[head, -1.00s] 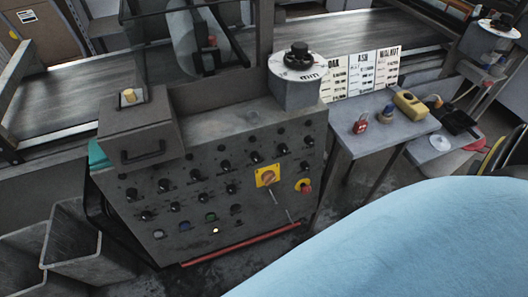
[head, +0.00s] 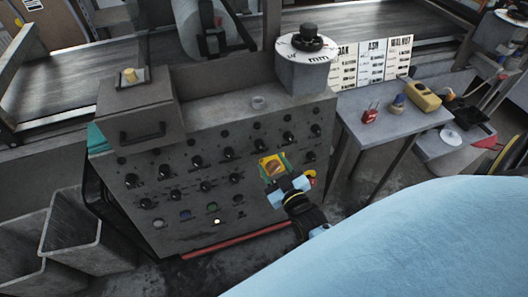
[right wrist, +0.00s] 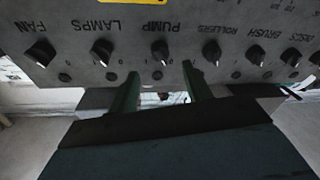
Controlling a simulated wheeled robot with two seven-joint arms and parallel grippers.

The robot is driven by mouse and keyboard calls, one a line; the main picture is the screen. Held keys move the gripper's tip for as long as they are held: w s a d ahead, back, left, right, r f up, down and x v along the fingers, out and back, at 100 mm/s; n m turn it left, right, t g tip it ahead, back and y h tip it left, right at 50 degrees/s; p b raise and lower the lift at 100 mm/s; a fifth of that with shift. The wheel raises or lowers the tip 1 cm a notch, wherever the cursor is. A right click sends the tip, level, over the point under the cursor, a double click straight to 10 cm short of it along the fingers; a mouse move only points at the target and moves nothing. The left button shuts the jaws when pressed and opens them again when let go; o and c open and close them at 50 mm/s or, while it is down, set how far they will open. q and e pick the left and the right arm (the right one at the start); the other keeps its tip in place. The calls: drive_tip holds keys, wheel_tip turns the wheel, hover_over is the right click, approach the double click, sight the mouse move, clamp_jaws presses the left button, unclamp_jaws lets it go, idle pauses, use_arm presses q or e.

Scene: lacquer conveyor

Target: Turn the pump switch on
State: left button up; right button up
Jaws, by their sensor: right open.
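The pump switch (right wrist: 160,52) is a black knob under an upside-down PUMP label in the right wrist view. It sits in a row of similar knobs on the grey control panel (head: 180,235). I cannot tell for sure which knob it is in the head view, nor which way its pointer is set. My right gripper (head: 275,170) is in front of the panel, over the yellow switch plate. In the right wrist view its two green fingers (right wrist: 159,76) are apart and empty, pointing toward the pump switch, with no clear contact. My left gripper is out of view.
The ROLLERS knob (right wrist: 212,52) and LAMPS knob (right wrist: 103,50) flank the pump switch. A yellow-plated rotary switch (head: 272,163) is on the panel. A side table (head: 385,135) holds a red padlock (head: 370,113) and a yellow object (head: 417,95). Grey bins (head: 75,240) stand at left.

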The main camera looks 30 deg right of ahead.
sight(263, 149)
drive_tip(key=w, duration=0.6)
drive_tip(key=shift+w+d+b, duration=0.1)
drive_tip(key=shift+d+b, duration=0.3)
drive_tip(key=c, duration=1)
